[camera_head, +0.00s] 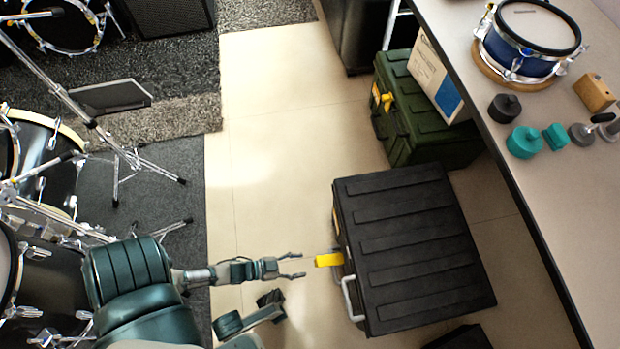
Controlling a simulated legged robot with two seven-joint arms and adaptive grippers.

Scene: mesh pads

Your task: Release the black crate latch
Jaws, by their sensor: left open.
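The black crate (415,245) sits on the floor right of centre, its ribbed lid closed. Its yellow latch (329,259) sticks out from the crate's left side, just above a pale metal handle (350,298). My left gripper (302,266) comes in from the left, with its two fingers spread and pointing right at the latch. A small gap of floor shows between the fingertips and the latch, and nothing is between the fingers.
A green crate (425,125) with a yellow latch stands behind the black one. A table (560,200) holding a blue drum (530,45) and small weights runs along the right. Drum stands (120,150) and dark carpet lie left. Pale floor (275,170) is clear between.

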